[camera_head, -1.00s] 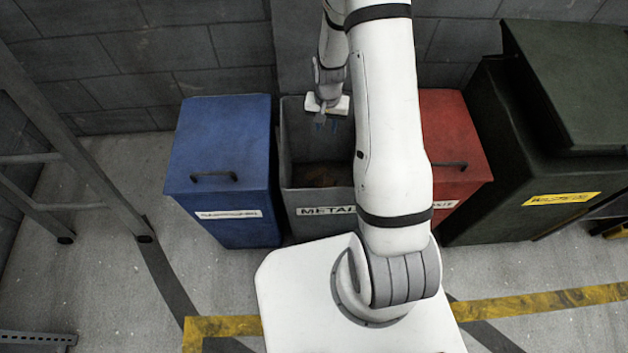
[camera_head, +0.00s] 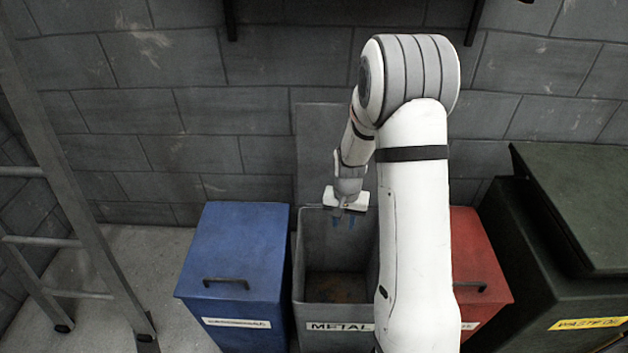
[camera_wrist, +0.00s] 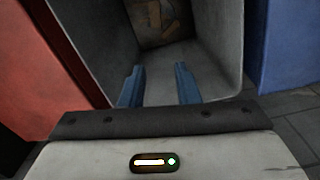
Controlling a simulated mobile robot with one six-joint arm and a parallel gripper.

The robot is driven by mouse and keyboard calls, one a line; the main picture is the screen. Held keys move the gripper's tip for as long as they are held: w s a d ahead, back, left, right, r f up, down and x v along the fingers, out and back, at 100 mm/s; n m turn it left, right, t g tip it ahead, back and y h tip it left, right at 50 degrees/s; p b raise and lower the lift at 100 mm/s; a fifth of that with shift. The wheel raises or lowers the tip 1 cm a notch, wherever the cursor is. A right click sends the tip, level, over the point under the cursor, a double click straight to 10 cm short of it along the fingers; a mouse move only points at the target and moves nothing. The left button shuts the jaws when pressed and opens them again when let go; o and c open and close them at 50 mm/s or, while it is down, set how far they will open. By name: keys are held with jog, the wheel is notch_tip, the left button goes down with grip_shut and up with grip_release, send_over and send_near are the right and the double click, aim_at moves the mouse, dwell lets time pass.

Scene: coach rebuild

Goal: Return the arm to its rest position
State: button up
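My gripper (camera_head: 344,219) hangs over the back part of the open grey bin labelled METAL (camera_head: 336,258), fingers pointing down. In the wrist view, its two blue fingers (camera_wrist: 159,86) stand apart with nothing between them. The bin's inside (camera_wrist: 190,70) lies below the fingers, with something brownish at its bottom, too dim to make out. My white arm rises in front of the bins, bends at a high elbow and comes down to the gripper.
A closed blue bin (camera_head: 240,260) stands left of the grey one, and a red bin (camera_head: 478,262) right of it, partly behind my arm. A dark green container (camera_head: 570,225) is at far right. A metal ladder (camera_head: 75,200) leans at left. A block wall (camera_head: 180,110) stands behind.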

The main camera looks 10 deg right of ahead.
jog(key=s+a+r+n+t+p, duration=0.1)
jog(key=s+r+p, duration=0.25)
jog(key=r, duration=0.75)
jog(key=s+a+r+n+p, duration=0.15)
jog(key=s+r, duration=0.35)
jog(key=r, duration=0.5)
jog(key=s+r+n+t+p, duration=0.1)
jog(key=s+r+p, duration=0.3)
jog(key=s+r, duration=0.7)
jog(key=s+n, duration=0.1)
jog(key=s, duration=0.1)
jog(key=shift+s+a+r+t, duration=0.3)
jog(key=shift+a+r, duration=0.05)
jog(key=shift+r, duration=0.05)
